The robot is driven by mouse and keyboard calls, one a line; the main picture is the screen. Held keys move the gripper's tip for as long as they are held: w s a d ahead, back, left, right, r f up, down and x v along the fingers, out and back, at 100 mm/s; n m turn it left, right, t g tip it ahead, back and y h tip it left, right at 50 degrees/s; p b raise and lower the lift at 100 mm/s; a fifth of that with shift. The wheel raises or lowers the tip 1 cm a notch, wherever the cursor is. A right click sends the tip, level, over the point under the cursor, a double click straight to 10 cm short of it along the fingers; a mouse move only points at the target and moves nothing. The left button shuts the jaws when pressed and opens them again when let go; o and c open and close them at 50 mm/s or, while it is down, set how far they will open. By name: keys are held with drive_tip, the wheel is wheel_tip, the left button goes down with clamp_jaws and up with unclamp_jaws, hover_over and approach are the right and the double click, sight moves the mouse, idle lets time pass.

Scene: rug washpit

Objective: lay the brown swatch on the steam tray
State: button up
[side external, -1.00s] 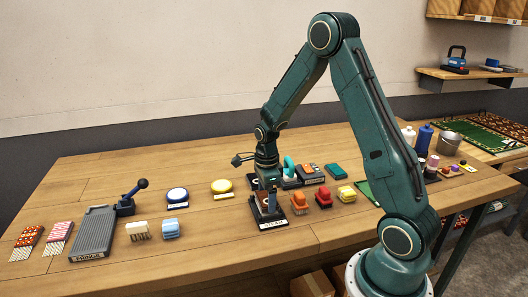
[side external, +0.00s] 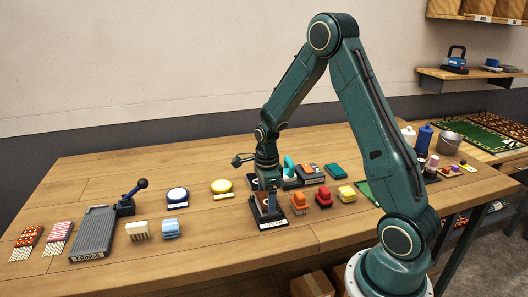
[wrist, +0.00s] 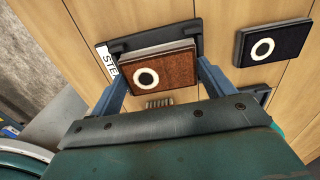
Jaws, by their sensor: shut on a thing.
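The brown swatch (wrist: 157,69), a square piece with a white ring around a dark dot, is between the two fingers of my gripper (wrist: 160,82) in the wrist view. My gripper is shut on it. The black steam tray (wrist: 118,45) shows behind the swatch, with a white label partly hidden. In the side view my gripper (side external: 267,203) is low over the steam tray (side external: 283,220). I cannot tell whether the swatch touches the tray.
A dark swatch with a white ring (wrist: 272,43) lies to the right in the wrist view. A grey fringe board (side external: 94,235) lies left; bare wood lies in front.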

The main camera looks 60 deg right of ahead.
sight(266, 198)
drive_tip(key=shift+f, duration=0.35)
idle(0.4)
drive_tip(key=o, duration=0.9)
drive_tip(key=shift+r, duration=3.55)
